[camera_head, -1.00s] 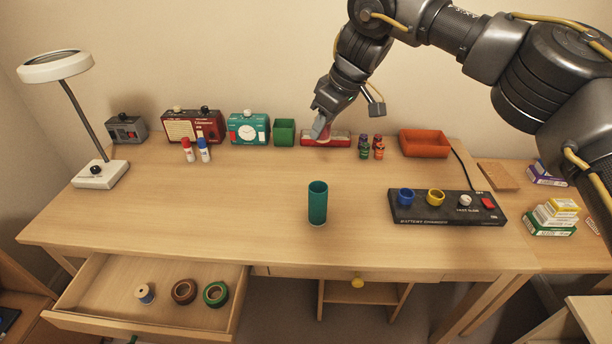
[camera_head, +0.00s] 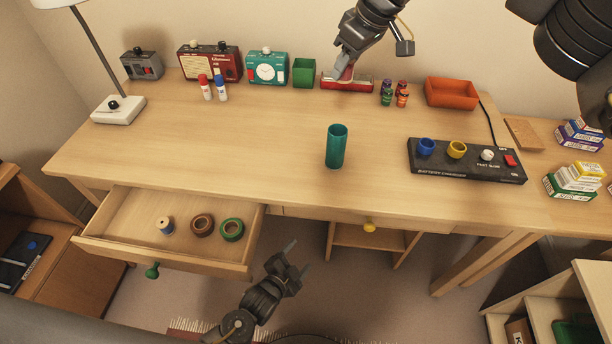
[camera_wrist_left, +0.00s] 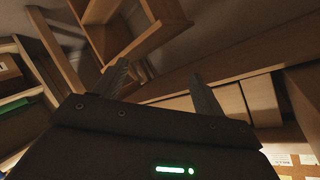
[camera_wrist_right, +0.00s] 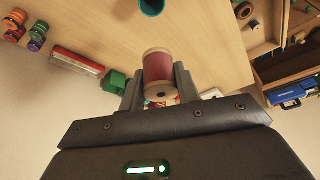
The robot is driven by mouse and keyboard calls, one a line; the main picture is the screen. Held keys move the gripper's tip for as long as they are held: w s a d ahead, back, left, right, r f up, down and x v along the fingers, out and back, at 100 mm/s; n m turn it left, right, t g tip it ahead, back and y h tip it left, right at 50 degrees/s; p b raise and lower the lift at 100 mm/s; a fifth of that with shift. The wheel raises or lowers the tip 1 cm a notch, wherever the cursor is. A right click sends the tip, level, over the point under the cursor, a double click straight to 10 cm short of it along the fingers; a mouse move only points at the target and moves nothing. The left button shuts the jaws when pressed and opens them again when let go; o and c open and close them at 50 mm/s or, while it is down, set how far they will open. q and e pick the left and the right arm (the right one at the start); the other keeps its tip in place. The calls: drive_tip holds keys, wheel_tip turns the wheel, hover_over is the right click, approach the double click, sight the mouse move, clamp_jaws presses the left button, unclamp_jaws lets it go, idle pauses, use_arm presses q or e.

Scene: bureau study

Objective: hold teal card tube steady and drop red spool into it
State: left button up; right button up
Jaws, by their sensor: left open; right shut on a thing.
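The teal card tube (camera_head: 336,147) stands upright near the middle of the desk, its open end up. It also shows at the top of the right wrist view (camera_wrist_right: 152,6). My right gripper (camera_head: 345,72) is at the back of the desk, shut on the red spool (camera_wrist_right: 158,69), which sits between its fingers in the right wrist view. In the head view the spool is mostly hidden by the gripper. My left gripper (camera_head: 289,256) is open and empty, low in front of the desk, below the desktop and away from the tube.
A battery charger (camera_head: 468,160) lies right of the tube. Desktop around the tube is clear.

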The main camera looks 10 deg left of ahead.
use_arm(q)
drive_tip(key=w+d+r+m+t+h, duration=0.15)
drive_tip(key=r+m, duration=0.35)
drive_tip(key=r, duration=0.6)
drive_tip(key=w+d+r+m+t+h, duration=0.1)
drive_tip(key=w+r+m+t+h, duration=0.3)
drive_tip(key=r, duration=0.6)
drive_tip(key=d+r+m+t+h, duration=0.1)
drive_tip(key=d+r+m+t, duration=0.1)
drive_tip(key=r+m, duration=0.65)
drive_tip(key=m+g+y, duration=0.1)
drive_tip(key=m+g, duration=0.4)
drive_tip(key=m, duration=0.7)
approach(330, 156)
drive_tip(key=shift+d+r+n, duration=0.25)
drive_tip(key=shift+d+r, duration=0.05)
drive_tip(key=shift+d, duration=0.1)
drive_tip(key=shift+w+a+f+m+y, duration=0.15)
drive_tip(key=shift+a+f+m+y, duration=0.1)
drive_tip(key=shift+m+y, duration=0.15)
drive_tip(key=x, duration=1.2)
drive_tip(key=shift+d, duration=0.15)
